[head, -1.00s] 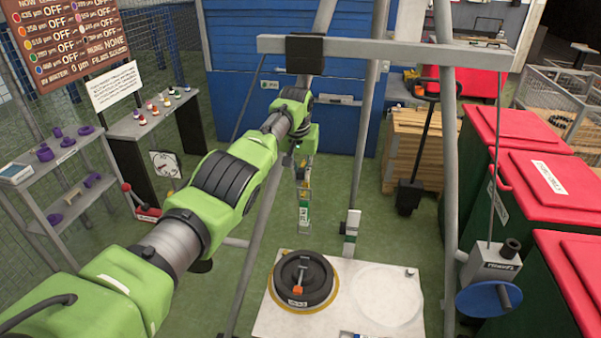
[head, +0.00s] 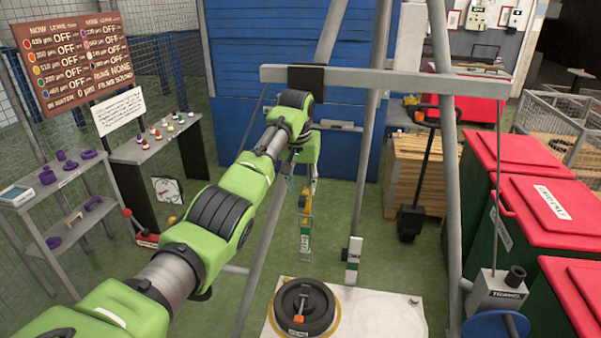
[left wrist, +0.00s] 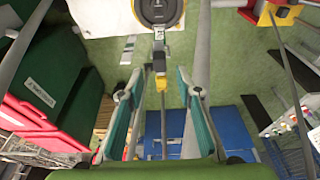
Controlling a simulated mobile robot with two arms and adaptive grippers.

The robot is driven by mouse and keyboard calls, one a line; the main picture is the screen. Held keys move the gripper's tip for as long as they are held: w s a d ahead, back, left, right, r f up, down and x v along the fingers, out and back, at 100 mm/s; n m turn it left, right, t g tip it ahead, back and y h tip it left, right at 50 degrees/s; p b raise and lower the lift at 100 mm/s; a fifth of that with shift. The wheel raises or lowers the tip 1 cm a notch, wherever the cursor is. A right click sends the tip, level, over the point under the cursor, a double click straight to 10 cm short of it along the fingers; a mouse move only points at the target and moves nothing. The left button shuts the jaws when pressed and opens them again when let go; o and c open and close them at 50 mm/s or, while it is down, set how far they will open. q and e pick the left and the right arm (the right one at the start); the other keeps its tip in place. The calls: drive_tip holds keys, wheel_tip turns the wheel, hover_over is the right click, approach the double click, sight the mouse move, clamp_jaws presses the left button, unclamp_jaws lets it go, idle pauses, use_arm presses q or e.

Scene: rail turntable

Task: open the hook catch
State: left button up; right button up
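A narrow hanging fitting, which looks like the hook catch (head: 305,241), hangs below the crossbeam, above the floor behind the white plate. My left gripper (head: 300,182) is at the top of the fitting in the head view. In the left wrist view the gripper (left wrist: 155,88) has its two teal fingers wide apart, with no visible contact. My right gripper is not in view.
A dark round weight (head: 304,308) sits on a white plate (head: 345,296) below. A grey frame with a crossbeam (head: 385,81) stands around my arm. A winch with a blue wheel (head: 490,328) is at the right, beside red-lidded bins (head: 545,205). Shelves stand left.

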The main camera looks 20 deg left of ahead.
use_arm(q)
drive_tip(key=v, duration=0.5)
drive_tip(key=shift+r, duration=0.2)
drive_tip(key=shift+s+f, duration=0.1)
drive_tip(key=shift+f, duration=0.05)
